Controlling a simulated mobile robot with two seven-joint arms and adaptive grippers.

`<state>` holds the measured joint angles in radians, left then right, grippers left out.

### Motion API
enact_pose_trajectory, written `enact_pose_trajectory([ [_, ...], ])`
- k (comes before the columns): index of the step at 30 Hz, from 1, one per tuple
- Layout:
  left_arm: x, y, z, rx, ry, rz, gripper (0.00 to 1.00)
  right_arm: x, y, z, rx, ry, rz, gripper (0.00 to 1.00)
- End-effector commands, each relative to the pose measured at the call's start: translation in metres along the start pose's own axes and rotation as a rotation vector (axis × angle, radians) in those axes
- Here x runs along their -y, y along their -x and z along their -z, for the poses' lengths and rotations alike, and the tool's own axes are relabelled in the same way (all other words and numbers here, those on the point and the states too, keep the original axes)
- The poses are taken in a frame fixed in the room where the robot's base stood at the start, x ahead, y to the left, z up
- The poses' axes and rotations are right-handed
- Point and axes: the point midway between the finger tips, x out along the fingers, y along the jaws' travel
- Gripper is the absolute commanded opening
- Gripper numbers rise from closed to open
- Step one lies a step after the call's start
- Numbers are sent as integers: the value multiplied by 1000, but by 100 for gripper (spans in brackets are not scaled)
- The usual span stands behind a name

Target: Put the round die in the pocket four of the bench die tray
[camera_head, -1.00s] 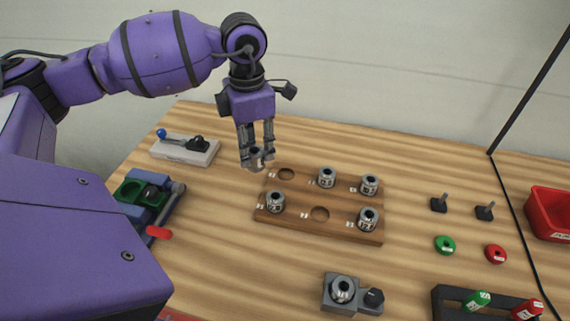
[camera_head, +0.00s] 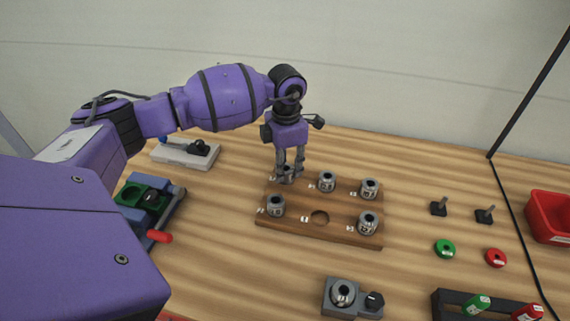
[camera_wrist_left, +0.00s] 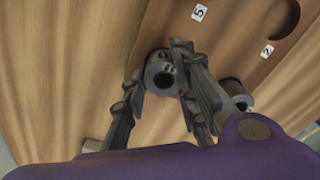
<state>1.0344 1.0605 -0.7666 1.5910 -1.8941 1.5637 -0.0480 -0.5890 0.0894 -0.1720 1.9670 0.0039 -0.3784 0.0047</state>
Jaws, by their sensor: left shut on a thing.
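My left gripper (camera_head: 288,175) is shut on the round die, a grey metal ring-topped cylinder (camera_wrist_left: 162,72), shown between the fingers in the left wrist view. In the head view it is at the far-left pocket of the wooden bench die tray (camera_head: 295,229), and the fingers largely cover the die. I cannot tell whether the die rests in the pocket or is just above it. Other dies stand in the tray: far middle (camera_head: 327,181), far right (camera_head: 370,188), near left (camera_head: 275,205) and near right (camera_head: 368,222). The near-middle pocket (camera_head: 320,217) is empty. My right gripper is not in view.
A grey block with a die and black knob (camera_head: 343,293) stands in front of the tray. A blue-green fixture (camera_head: 140,195) and a pale lever box (camera_head: 186,153) are at left. Black pegs (camera_head: 439,208), coloured rings (camera_head: 445,249) and a red bin (camera_head: 550,216) are at right.

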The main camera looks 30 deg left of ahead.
Motion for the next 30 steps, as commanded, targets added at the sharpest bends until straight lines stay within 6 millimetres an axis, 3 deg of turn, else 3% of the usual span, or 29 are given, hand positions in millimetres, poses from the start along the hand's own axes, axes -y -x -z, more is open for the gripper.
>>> enact_pose_trajectory([
  [10, -1, -2, 0, 2, 0, -2, 0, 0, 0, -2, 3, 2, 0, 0],
  [11, 0, -3, 0, 0, 0, -1, 28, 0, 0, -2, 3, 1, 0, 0],
  [15, -1, -2, 0, 1, 0, -2, 46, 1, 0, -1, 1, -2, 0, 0],
  [25, -1, 0, 0, 2, 0, -2, 46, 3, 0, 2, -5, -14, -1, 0],
  [30, -2, 20, -1, 4, 0, -5, 46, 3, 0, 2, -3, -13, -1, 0],
])
